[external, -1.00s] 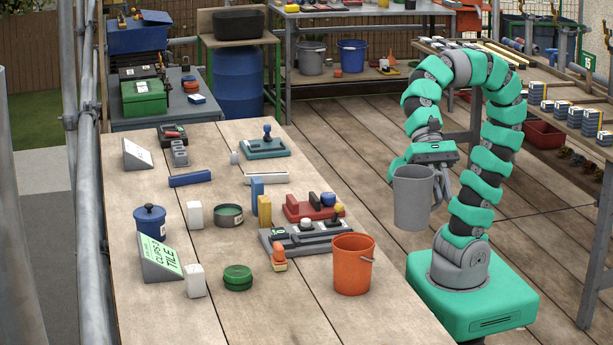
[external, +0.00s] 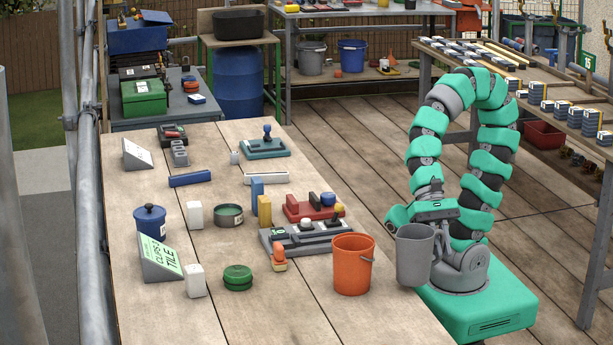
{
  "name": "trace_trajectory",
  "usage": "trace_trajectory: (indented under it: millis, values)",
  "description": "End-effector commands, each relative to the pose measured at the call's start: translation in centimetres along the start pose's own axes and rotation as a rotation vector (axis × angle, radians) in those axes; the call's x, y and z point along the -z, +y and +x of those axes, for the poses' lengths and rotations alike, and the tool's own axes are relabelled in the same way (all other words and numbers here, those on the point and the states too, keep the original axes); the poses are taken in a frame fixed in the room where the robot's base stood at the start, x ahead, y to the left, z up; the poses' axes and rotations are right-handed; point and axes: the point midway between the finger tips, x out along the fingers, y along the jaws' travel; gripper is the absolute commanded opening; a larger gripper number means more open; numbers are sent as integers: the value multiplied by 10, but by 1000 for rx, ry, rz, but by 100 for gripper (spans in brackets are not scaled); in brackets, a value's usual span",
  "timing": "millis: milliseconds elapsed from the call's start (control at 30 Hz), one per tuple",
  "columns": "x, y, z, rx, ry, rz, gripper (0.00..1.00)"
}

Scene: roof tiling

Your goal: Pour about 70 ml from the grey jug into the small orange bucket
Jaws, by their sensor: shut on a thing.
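The grey jug (external: 414,257) hangs upright, or nearly so, just right of the small orange bucket (external: 352,266). My gripper (external: 436,228) is shut on the jug at its handle side; the fingertips are largely hidden behind the jug. The contents of both are not visible.
Left of the bucket, a grey tray with knobs (external: 310,237) and an orange-handled tool (external: 279,258) stand close by. A green round tin (external: 238,278) and a white block (external: 195,281) are further left. The table (external: 290,315) is clear in front of the bucket.

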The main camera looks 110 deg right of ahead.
Motion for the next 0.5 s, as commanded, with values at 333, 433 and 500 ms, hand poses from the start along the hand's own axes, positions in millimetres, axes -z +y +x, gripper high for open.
trace_trajectory:
  millis: [333, 433, 500]
  values:
    - [1, 0, 1, -2, -1, 0, 0]
    - [-1, -1, -1, -11, -5, 10, 0]
    - [-2, -2, -3, -21, -10, 23, 0]
